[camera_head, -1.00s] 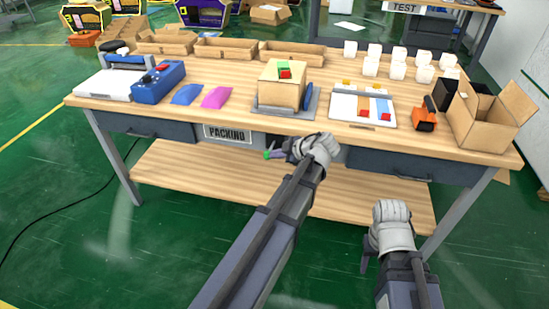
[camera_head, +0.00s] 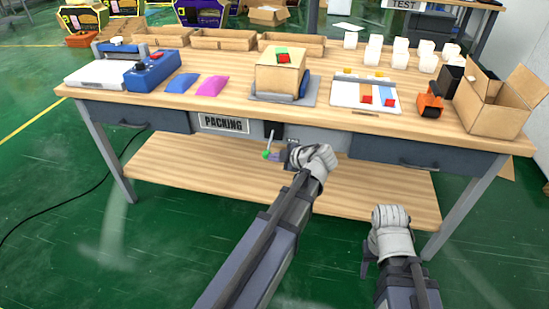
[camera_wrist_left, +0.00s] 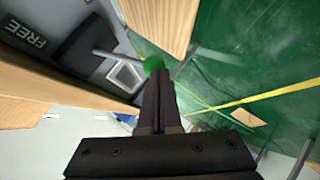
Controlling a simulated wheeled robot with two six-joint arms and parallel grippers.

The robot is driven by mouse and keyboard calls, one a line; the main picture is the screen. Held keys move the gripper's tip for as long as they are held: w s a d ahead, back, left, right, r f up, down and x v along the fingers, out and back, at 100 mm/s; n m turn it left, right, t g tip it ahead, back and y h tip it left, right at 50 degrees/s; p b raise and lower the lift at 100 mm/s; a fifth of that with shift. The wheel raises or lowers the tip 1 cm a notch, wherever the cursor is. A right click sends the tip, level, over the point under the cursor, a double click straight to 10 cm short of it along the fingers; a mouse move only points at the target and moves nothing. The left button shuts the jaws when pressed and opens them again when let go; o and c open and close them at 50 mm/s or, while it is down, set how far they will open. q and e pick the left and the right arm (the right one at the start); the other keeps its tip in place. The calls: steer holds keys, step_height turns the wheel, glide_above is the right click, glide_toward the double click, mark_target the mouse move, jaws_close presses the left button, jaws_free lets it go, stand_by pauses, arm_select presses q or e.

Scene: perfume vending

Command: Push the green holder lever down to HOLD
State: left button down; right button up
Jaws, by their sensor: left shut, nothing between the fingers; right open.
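The green lever knob (camera_head: 266,154) is at the end of a thin grey rod at the table front, below the tabletop and right of the PACKING sign. In the left wrist view the knob (camera_wrist_left: 153,63) shows just beyond my shut fingertips, with its rod running left to a dark mount (camera_wrist_left: 88,48). A FREE label (camera_wrist_left: 25,33) is on the grey plate; no HOLD label is legible. My left gripper (camera_head: 281,156) is shut and empty, close to the knob's right side; I cannot tell whether they touch. My right gripper (camera_head: 367,258) is open, low in front of the table.
The wooden table (camera_head: 150,102) holds a carton (camera_head: 280,78) on a grey stand, a blue device (camera_head: 153,70), pouches and an open box (camera_head: 497,104). A lower shelf (camera_head: 190,170) lies beneath. Grey drawers (camera_head: 408,152) flank the lever area. Floor in front is clear.

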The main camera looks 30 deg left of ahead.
arm_select(q)
steer(key=shift+r, duration=0.1)
arm_select(e)
steer(key=shift+r, duration=0.1)
arm_select(q)
steer(key=shift+r+p, duration=0.75)
steer(key=shift+p, duration=0.05)
arm_select(e)
steer(key=shift+r, duration=0.7)
